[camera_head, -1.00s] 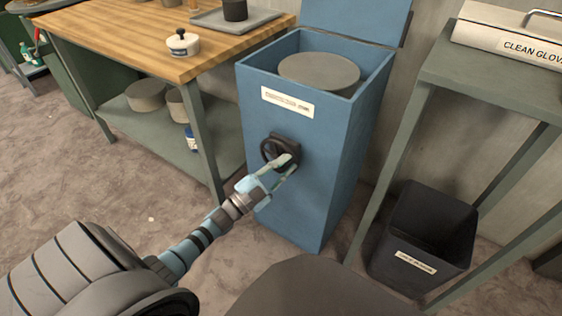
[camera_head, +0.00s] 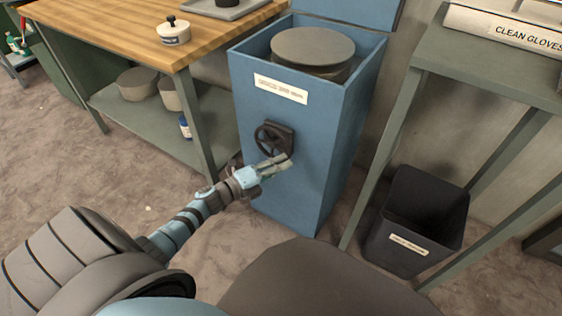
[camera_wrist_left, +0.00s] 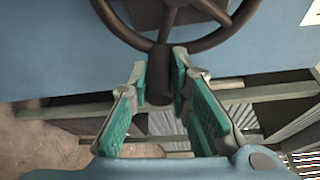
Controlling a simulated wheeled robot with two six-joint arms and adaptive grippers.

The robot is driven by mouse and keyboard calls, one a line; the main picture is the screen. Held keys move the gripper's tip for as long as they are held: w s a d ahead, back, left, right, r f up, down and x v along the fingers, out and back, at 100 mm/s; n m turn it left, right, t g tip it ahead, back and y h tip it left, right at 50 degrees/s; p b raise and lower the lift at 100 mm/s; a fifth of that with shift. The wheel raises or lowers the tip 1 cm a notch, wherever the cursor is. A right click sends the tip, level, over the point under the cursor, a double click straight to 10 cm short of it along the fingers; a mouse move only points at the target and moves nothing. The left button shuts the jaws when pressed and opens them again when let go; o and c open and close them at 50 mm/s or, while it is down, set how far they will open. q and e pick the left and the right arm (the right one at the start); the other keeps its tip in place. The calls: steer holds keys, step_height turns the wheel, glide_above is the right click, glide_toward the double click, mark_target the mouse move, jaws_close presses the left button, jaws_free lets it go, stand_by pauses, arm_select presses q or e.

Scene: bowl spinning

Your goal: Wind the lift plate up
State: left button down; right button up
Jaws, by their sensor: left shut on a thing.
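The lift plate (camera_head: 312,44) is a round grey disc inside the open top of the blue cabinet (camera_head: 290,130). It stands about level with the cabinet's rim, with a darker body showing beneath it. A dark handwheel (camera_head: 262,138) is on the cabinet's front; its rim and spokes also show in the left wrist view (camera_wrist_left: 245,14). My left gripper (camera_head: 279,163) is at the wheel's lower right. In the left wrist view its green-padded fingers (camera_wrist_left: 160,80) are either side of the wheel's dark handle (camera_wrist_left: 160,88), shut on it. My right gripper is not in view.
A wooden-topped bench (camera_head: 120,38) with a lower shelf stands left of the cabinet. A green-grey table (camera_head: 480,75) with a clean-gloves box (camera_head: 510,28) stands right, with a black bin (camera_head: 420,215) below. Open floor (camera_head: 60,160) lies at left.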

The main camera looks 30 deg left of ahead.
arm_select(q)
steer(key=a+f+m+g+y+p, duration=0.35)
steer(key=a+m+y, duration=0.3)
steer(key=m, duration=0.45)
steer(key=a+r+m+t+y+p, duration=0.1)
steer(key=a+r+m+y, duration=0.3)
steer(key=m, duration=0.6)
steer(key=shift+s+a+r+t+y+p, duration=0.15)
steer(key=shift+a+r+t+y+p, duration=0.3)
steer(key=shift+t+y, duration=0.45)
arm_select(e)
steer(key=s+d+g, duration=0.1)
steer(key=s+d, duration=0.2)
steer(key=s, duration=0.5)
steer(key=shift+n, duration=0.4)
arm_select(q)
steer(key=shift+d+r+m, duration=0.1)
steer(key=shift+m, duration=0.2)
